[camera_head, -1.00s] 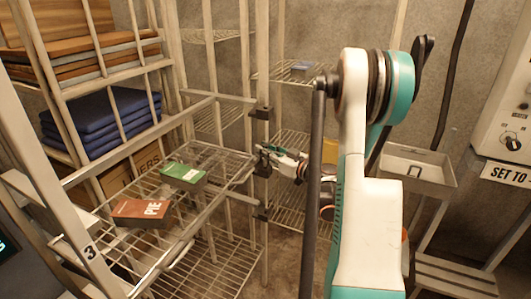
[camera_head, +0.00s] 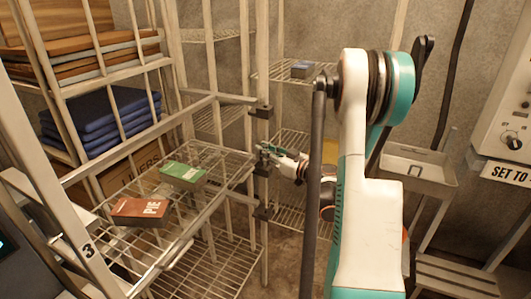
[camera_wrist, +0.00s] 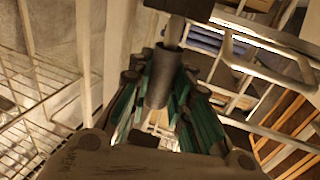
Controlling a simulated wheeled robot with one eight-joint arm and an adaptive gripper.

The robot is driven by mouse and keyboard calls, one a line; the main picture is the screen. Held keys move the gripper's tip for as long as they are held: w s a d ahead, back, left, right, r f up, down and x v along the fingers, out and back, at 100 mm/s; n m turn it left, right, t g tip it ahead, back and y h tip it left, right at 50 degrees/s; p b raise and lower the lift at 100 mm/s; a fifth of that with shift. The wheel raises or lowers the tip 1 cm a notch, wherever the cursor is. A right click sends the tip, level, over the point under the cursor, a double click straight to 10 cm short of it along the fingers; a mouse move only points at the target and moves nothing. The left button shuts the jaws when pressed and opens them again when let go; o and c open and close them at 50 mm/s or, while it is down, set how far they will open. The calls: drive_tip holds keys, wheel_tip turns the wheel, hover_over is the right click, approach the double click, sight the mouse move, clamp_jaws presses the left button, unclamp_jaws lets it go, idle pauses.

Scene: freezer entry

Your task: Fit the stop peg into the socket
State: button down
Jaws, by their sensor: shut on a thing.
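My gripper (camera_head: 268,152) is at the front post of the wire rack, between the upper dark bracket (camera_head: 261,112) and the middle dark bracket (camera_head: 262,171). In the wrist view my gripper (camera_wrist: 160,100) has its teal fingers shut around a dark grey cylinder, the stop peg (camera_wrist: 160,78). A thinner, lighter rod shows above the peg and meets a dark block (camera_wrist: 188,6) at the top edge. I cannot tell whether that rod is part of the peg or the post. I cannot tell which bracket holds the socket; its opening is hidden.
A green box (camera_head: 183,175) and a red PIE box (camera_head: 140,211) lie on the wire shelf left of my gripper. Another dark bracket (camera_head: 264,213) is lower on the post. Rack bars stand close around. A grey tray (camera_head: 418,167) is at the right.

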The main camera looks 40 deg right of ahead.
drive_tip(key=shift+f+b, duration=1)
drive_tip(key=shift+f, duration=0.25)
idle(1.2)
drive_tip(key=c, duration=1.4)
unclamp_jaws()
drive_tip(key=s+d, duration=0.1)
drive_tip(key=s, duration=1.1)
drive_tip(key=shift+d, duration=0.3)
